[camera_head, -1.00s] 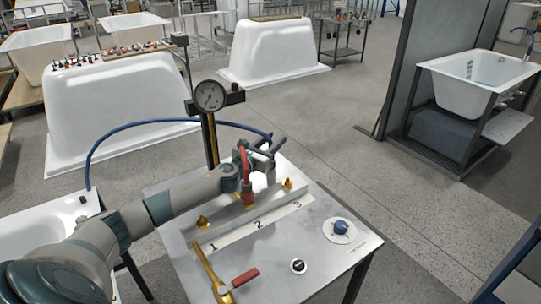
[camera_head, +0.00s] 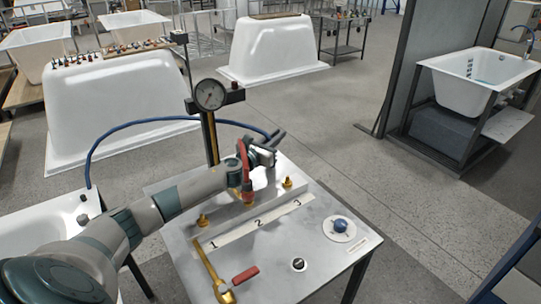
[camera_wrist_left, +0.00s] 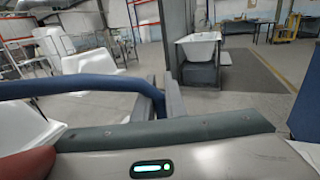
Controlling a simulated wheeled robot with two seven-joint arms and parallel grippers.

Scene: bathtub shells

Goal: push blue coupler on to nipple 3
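My left gripper (camera_head: 275,141) is above the back of the metal bench, up and to the left of nipple 3. In the wrist view, its two fingers (camera_wrist_left: 163,98) are close together where the blue hose (camera_wrist_left: 70,88) ends. The blue hose (camera_head: 145,124) arches from the left to the gripper. The blue coupler at its end is hidden by the fingers and wrist. Nipple 3 (camera_head: 287,183) is a bare upright brass fitting behind the label 3. A red coupler (camera_head: 247,188) with a red hose is at nipple 2, partly behind my wrist. My right gripper is not in view.
Brass nipple 1 (camera_head: 202,220) is bare. A pressure gauge (camera_head: 210,95) stands on a post behind the bench (camera_head: 310,235). Room right of nipple 3 is clear.

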